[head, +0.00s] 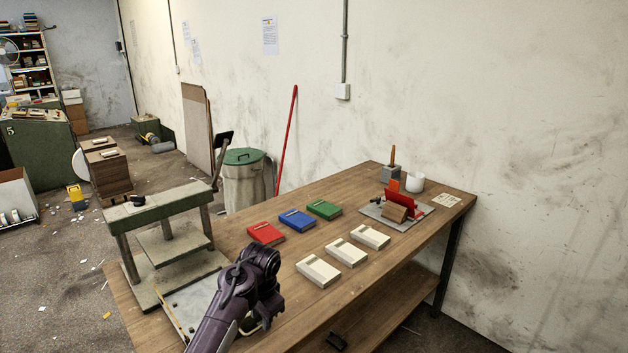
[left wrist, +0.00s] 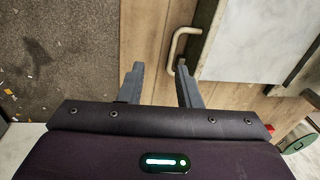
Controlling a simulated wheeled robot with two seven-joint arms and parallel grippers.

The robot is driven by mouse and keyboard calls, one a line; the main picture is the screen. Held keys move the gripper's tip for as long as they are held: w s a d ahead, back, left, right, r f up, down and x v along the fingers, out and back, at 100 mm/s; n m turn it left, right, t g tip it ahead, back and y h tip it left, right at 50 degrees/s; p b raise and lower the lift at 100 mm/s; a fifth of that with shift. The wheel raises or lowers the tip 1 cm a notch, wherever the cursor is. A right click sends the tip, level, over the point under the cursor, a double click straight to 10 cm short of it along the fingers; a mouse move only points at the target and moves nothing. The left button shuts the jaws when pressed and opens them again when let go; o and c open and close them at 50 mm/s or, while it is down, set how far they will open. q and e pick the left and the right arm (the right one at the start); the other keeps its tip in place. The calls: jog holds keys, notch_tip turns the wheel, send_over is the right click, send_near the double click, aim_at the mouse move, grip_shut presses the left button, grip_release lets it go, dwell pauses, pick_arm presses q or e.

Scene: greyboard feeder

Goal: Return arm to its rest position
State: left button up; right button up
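My left arm (head: 225,305) reaches in from the bottom of the head view, over the near part of the wooden table. Its fingers are not clear there. In the left wrist view my left gripper (left wrist: 160,72) has its two fingers spread apart with nothing between them. A pale bent handle (left wrist: 174,48) on the edge of a light plate (left wrist: 245,40) lies just beyond the right fingertip. I cannot tell whether they touch. The light plate also shows in the head view (head: 185,300), at the foot of the green press. My right gripper is out of view.
The green-topped press (head: 168,205) stands close left of my arm. Red (head: 266,234), blue (head: 296,220) and green (head: 324,209) boxes and three cream boxes (head: 345,252) lie ahead on the table (head: 405,262).

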pick_arm(q)
jog(key=shift+n, duration=0.7)
jog(key=s+f, duration=0.1)
jog(key=s, duration=0.1)
jog(key=s+f, duration=0.2)
jog(key=s+a+f, duration=0.1)
jog(key=s, duration=0.1)
jog(key=shift+s+f, duration=0.25)
jog(key=shift+f, duration=0.1)
jog(key=s+a+r+n+t+h, duration=0.1)
jog(key=s+a+r+n, duration=0.1)
jog(key=s, duration=1.1)
jog(key=s+a+r+n+t, duration=0.1)
jog(key=s+a+r+n, duration=0.15)
jog(key=s, duration=1.15)
notch_tip(320, 180, down, 33)
jog(key=s+g+b, duration=0.1)
jog(key=s+b, duration=0.1)
jog(key=s, duration=0.1)
jog(key=s+a+f+g, duration=0.1)
jog(key=s+a+f, duration=0.1)
jog(key=s+f, duration=1.5)
jog(key=shift+s+a+f+g+b, duration=0.3)
jog(key=shift+s+f, duration=0.05)
jog(key=shift+s, duration=0.5)
